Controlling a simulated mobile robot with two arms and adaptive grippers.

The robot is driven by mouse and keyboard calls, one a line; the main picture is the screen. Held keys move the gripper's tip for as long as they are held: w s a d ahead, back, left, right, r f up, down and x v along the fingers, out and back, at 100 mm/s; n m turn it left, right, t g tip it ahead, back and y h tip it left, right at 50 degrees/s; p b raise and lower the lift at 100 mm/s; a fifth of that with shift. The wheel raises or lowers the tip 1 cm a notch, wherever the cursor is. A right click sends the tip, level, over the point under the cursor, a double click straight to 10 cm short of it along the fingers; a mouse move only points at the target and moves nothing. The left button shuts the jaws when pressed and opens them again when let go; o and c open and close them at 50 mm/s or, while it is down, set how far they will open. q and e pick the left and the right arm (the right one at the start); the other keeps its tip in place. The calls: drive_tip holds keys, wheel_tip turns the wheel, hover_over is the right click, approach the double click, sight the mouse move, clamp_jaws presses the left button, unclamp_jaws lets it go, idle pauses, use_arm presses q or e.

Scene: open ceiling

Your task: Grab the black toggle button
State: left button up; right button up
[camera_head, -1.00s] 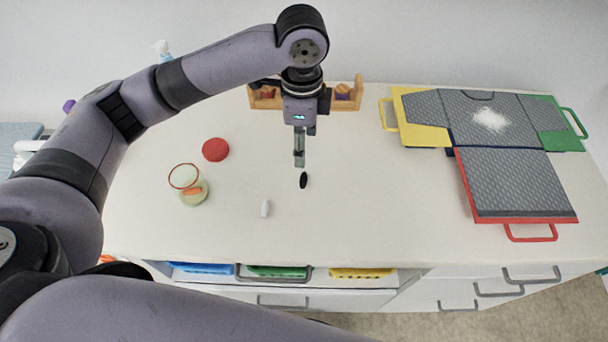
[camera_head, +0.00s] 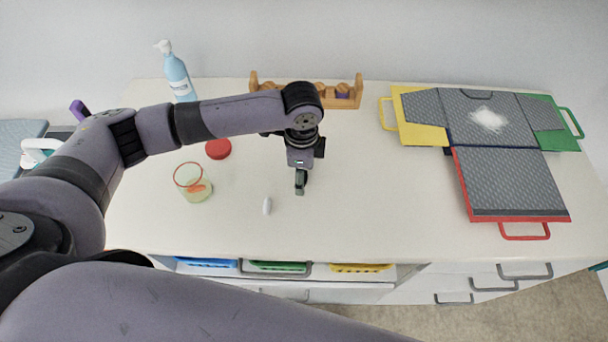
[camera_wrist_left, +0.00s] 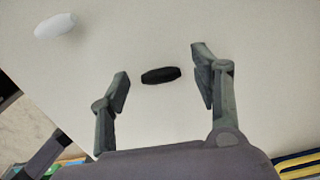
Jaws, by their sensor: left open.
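The black toggle button (camera_wrist_left: 160,75) is a small dark oval lying on the white tabletop. In the left wrist view it lies between the two open fingers of my left gripper (camera_wrist_left: 161,77), with a gap on each side. In the head view my left gripper (camera_head: 300,184) points down over the table and hides the button. Its jaws hold nothing. My right gripper is not in view.
A white toggle (camera_head: 267,205) lies just left of the gripper; it also shows in the left wrist view (camera_wrist_left: 54,26).

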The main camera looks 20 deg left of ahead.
use_arm(q)
drive_tip(key=shift+c, duration=0.3)
drive_tip(key=c, duration=0.8)
